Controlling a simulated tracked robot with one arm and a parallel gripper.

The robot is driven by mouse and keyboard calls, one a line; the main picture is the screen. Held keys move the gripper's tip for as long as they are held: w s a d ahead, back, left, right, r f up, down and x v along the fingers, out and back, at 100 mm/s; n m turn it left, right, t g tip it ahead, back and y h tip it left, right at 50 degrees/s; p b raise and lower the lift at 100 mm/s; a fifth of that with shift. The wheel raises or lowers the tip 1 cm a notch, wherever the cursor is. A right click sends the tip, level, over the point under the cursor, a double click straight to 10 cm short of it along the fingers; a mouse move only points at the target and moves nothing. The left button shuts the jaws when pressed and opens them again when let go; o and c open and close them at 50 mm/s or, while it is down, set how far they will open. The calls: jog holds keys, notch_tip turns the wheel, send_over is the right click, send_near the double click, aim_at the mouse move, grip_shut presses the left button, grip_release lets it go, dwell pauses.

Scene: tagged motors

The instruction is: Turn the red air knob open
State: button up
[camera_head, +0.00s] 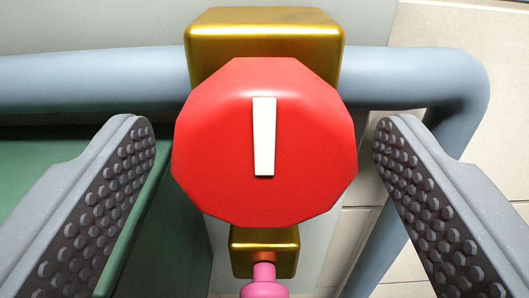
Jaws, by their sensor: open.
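The red air knob (215,145) is a large many-sided disc in the middle of the view. A white bar mark (264,136) on its face stands nearly upright. The knob sits in front of a gold valve body (264,35). My gripper (264,145) is open, with one studded finger on the left of the knob and one on the right. There is a gap between each finger and the knob, so neither appears to touch it.
A grey-blue pipe (90,80) runs across behind the knob and bends down at the right (465,85). A smaller gold block (264,252) with a pink piece (264,282) is below. A green surface (30,165) lies at left, pale tiles (455,28) at right.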

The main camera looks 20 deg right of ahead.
jog(key=c, duration=1)
jog(key=shift+m, duration=0.3)
jog(key=m, duration=0.9)
jog(key=shift+w+f, duration=0.1)
jog(key=m, duration=0.5)
jog(key=shift+f+m+p, duration=0.1)
jog(key=shift+m+p, duration=0.2)
jog(key=shift+m, duration=1.3)
jog(key=shift+d+f, duration=0.1)
